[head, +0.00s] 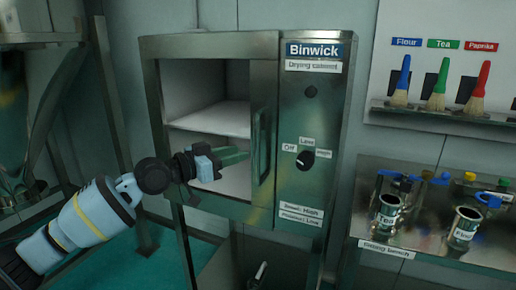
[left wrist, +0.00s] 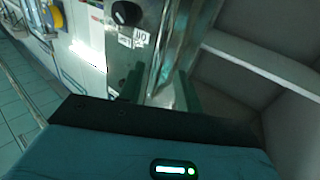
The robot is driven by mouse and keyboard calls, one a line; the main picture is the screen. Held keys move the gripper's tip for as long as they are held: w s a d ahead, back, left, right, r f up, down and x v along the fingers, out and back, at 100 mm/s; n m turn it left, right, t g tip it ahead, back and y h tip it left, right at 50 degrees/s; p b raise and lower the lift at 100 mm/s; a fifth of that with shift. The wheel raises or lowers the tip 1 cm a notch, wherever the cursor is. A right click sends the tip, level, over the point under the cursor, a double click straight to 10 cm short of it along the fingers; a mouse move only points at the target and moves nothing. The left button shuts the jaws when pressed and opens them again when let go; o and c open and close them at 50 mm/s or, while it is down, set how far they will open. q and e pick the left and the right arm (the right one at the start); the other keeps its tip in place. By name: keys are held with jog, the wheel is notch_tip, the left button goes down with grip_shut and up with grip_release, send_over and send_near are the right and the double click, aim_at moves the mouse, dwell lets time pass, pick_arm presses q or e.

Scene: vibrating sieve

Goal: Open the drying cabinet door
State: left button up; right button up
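The drying cabinet (head: 315,190) stands in the middle of the head view, with the Binwick sign at its top right. Its framed door (head: 215,45) looks shut, and a white shelf shows through the window. A vertical handle (head: 262,145) stands on the door's right side. My left gripper (head: 235,157) is in front of the window, its fingers pointing right, with the tips just left of the handle. In the left wrist view its two dark green fingers (left wrist: 160,92) are apart, with the metal door edge ahead between them. Contact with the handle cannot be told. My right gripper is not in view.
The cabinet's control panel has a black knob (head: 306,160) right of the door. A filling bench (head: 400,235) with metal cups stands at the right, below a brush rack (head: 440,113). A metal frame post (head: 112,100) rises left of the cabinet, near my left arm.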

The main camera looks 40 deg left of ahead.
pick_arm(q)
jog(key=shift+p+x, duration=0.7)
jog(key=shift+x, duration=2.9)
jog(key=shift+f, duration=0.1)
grip_shut()
